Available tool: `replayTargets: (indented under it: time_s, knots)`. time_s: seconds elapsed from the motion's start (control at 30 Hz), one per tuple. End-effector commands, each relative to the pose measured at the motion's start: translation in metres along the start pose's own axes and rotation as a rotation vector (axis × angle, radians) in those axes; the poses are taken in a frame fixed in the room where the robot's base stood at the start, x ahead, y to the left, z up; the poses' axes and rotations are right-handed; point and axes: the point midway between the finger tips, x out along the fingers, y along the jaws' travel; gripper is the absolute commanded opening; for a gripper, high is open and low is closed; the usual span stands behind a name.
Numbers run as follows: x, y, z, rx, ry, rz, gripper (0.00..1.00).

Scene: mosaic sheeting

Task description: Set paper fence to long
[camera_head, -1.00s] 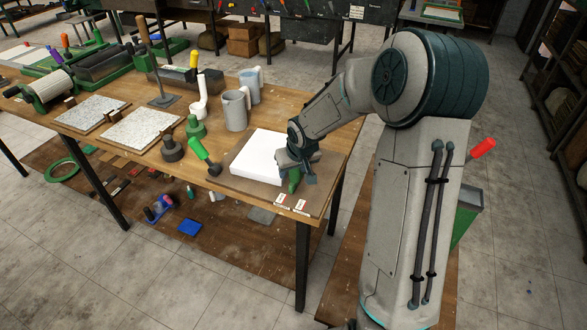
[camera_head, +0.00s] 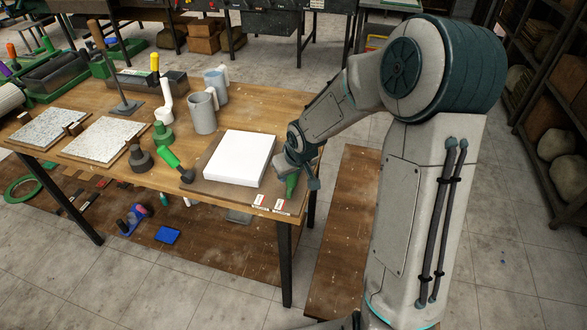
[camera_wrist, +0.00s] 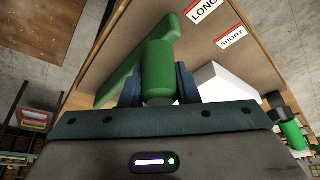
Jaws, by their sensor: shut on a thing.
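The paper fence is a green bar with an upright round green knob (camera_wrist: 158,72). The bar's far end (camera_wrist: 186,22) lies close beside the LONG label (camera_wrist: 203,10) in the wrist view; the SHORT label (camera_wrist: 232,38) is farther from it. My gripper (camera_head: 293,174) is shut on the knob, one finger on each side. In the head view a green part of the fence (camera_head: 292,186) shows under my gripper at the board's right side. The white paper stack (camera_head: 238,158) lies left of my gripper, with a gap between. Much of the fence is hidden in the head view.
The brown board (camera_head: 208,186) sits at the table's right corner. A green-handled tool (camera_head: 172,160) lies at its left edge.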

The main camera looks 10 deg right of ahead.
Motion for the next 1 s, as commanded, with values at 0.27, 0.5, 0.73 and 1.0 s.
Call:
replayTargets:
  time_s: [0.27, 0.5, 0.73, 1.0]
  knots:
    - [0.000, 0.001, 0.000, -0.002, 0.001, 0.001, 0.42]
    - [0.000, 0.001, 0.000, 0.000, 0.001, 0.001, 0.50]
    - [-0.011, 0.003, -0.001, 0.003, 0.002, 0.003, 0.50]
    - [-0.060, 0.003, -0.001, 0.004, 0.004, 0.006, 0.50]
